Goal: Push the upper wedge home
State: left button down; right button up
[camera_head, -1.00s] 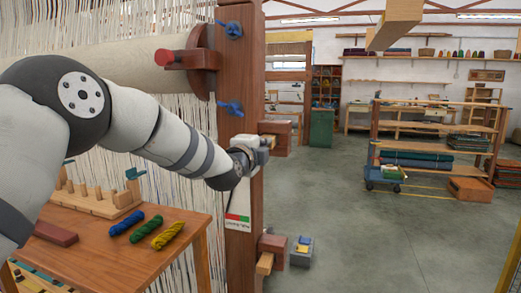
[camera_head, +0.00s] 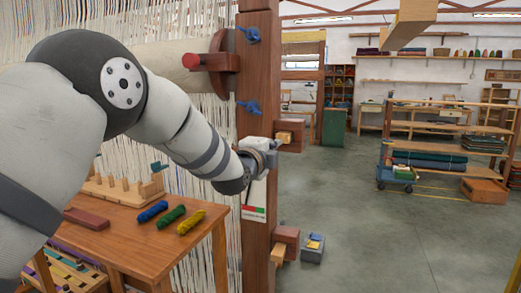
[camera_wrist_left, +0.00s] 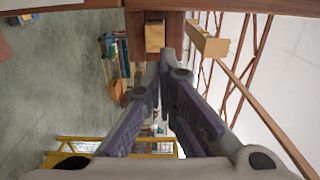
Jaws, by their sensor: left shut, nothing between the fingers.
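The upper wedge (camera_head: 284,137) is a tan wooden piece set in a reddish-brown block on the far side of the loom's upright post (camera_head: 257,80). In the left wrist view the wedge (camera_wrist_left: 154,37) shows its pale end just beyond my fingertips, framed by the brown block (camera_wrist_left: 136,40). My left gripper (camera_head: 272,147) is in front of the post, near and slightly below the wedge. In the wrist view its dark fingers (camera_wrist_left: 162,68) are together and empty, pointing at the wedge. I cannot tell whether they touch it. My right gripper is not in view.
A lower block (camera_head: 288,238) with its own tan wedge (camera_head: 277,256) sits lower on the post. A small grey box (camera_head: 313,248) stands beside it. The wooden table (camera_head: 140,240) at left holds three skeins. Open floor lies to the right.

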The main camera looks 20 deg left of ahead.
pick_arm(q)
jog(key=s, duration=0.2)
jog(key=s+f, duration=0.1)
jog(key=s, duration=0.1)
jog(key=shift+s+a, duration=0.2)
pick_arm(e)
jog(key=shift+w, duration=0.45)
